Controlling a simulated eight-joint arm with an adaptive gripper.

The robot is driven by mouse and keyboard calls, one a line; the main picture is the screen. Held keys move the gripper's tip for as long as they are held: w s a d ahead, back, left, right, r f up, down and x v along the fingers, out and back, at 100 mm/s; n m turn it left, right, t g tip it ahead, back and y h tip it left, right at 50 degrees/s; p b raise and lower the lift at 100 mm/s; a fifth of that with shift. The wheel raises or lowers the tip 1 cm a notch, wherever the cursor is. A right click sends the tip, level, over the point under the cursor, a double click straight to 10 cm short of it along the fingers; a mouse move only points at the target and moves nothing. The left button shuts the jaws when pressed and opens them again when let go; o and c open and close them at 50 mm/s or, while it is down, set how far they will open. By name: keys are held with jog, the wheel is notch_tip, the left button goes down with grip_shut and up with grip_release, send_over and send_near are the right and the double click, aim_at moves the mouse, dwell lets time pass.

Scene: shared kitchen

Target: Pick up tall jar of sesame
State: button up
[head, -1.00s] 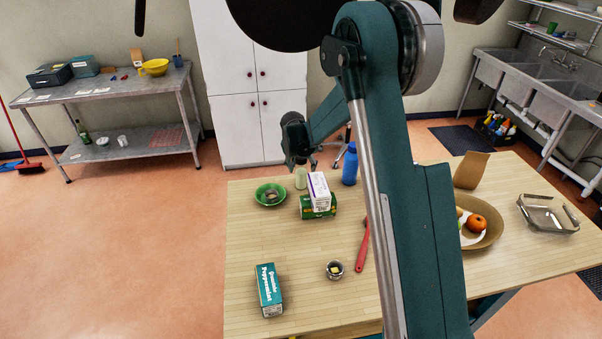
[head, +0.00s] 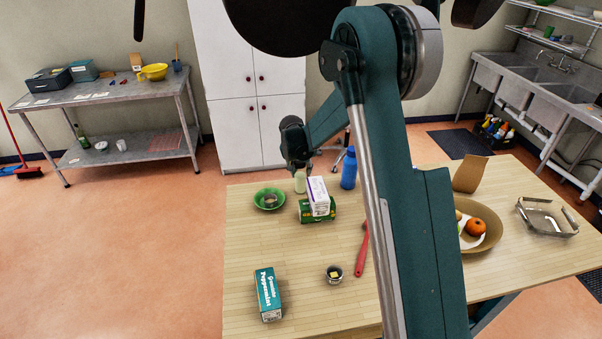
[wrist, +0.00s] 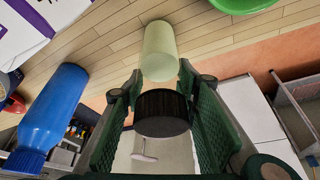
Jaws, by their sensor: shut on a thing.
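The tall jar (head: 300,183) is pale green and stands near the far edge of the wooden table. In the wrist view its pale body (wrist: 160,55) and black lid (wrist: 162,112) show. My gripper (wrist: 160,105) has its two green fingers on either side of the lid, closed on the jar. In the head view my gripper (head: 299,168) is just above the jar and hides its top. I cannot tell whether the jar's base is clear of the table.
A blue bottle (head: 349,168) stands right of the jar. A green bowl (head: 270,199) sits to the left. The table's front left is mostly clear, apart from a teal box (head: 268,294).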

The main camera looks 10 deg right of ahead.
notch_tip(320, 180, up, 7)
jog(key=shift+f, duration=0.15)
jog(key=s+a, duration=0.4)
jog(key=s, duration=0.4)
jog(key=s+a+b, duration=0.1)
jog(key=s+a, duration=0.3)
jog(key=s, duration=0.4)
jog(key=shift+b, duration=0.3)
jog(key=shift+s+a, duration=0.1)
jog(key=shift+s, duration=0.05)
